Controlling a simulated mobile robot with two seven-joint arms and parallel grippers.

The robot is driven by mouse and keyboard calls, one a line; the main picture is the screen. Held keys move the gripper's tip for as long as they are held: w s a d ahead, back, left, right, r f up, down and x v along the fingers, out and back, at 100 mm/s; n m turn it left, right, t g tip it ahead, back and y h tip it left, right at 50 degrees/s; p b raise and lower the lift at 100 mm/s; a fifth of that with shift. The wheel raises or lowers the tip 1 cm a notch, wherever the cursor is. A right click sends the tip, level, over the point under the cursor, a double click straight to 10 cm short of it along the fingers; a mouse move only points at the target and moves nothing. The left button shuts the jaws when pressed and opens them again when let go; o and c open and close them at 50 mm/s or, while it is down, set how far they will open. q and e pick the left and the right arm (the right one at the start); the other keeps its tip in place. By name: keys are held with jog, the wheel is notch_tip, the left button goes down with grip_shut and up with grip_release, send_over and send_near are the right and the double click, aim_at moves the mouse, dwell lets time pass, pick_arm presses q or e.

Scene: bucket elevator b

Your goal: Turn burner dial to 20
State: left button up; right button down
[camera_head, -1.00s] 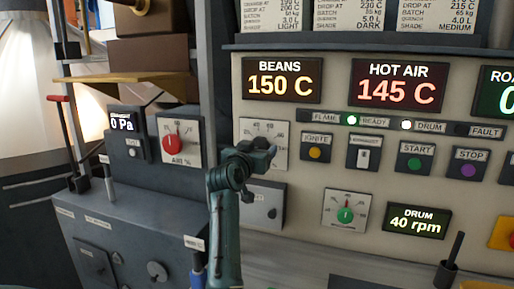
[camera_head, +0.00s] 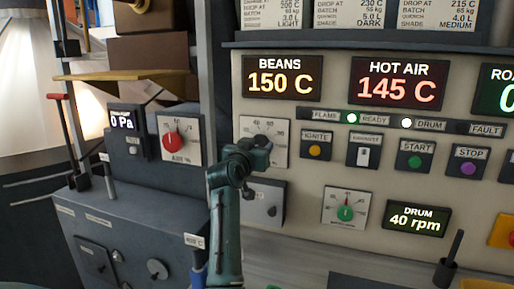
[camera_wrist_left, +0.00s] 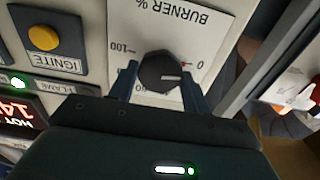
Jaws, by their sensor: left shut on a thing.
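The burner dial is a black knob (camera_wrist_left: 158,72) on a white plate marked BURNER %, upside down in the left wrist view. Its white pointer line points right in that view, close to the 0 mark and slightly towards the higher numbers. My left gripper (camera_wrist_left: 157,82) is shut on the knob, one finger on each side. In the head view the burner plate (camera_head: 275,128) shows behind my left gripper (camera_head: 261,148), which hides the knob and the lower part of the scale. My right gripper is in neither view.
The ignite button (camera_head: 315,151) and exhaust switch (camera_head: 363,153) sit right of the burner plate. A red air dial (camera_head: 173,139) is to its left, beyond a grey post (camera_head: 214,90). A drum dial (camera_head: 345,211) is lower right.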

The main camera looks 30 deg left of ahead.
pick_arm(q)
jog(key=m+p, duration=0.1)
jog(key=m, duration=0.3)
jog(key=shift+r+p, duration=0.1)
jog(key=shift+p, duration=0.3)
jog(key=shift+m+p, duration=0.9)
jog(key=shift+m, duration=1.1)
jog(key=o, duration=1)
jog(key=shift+c, duration=0.2)
jog(key=shift+s, duration=0.1)
jog(key=b+v, duration=0.2)
jog(key=v, duration=1.1)
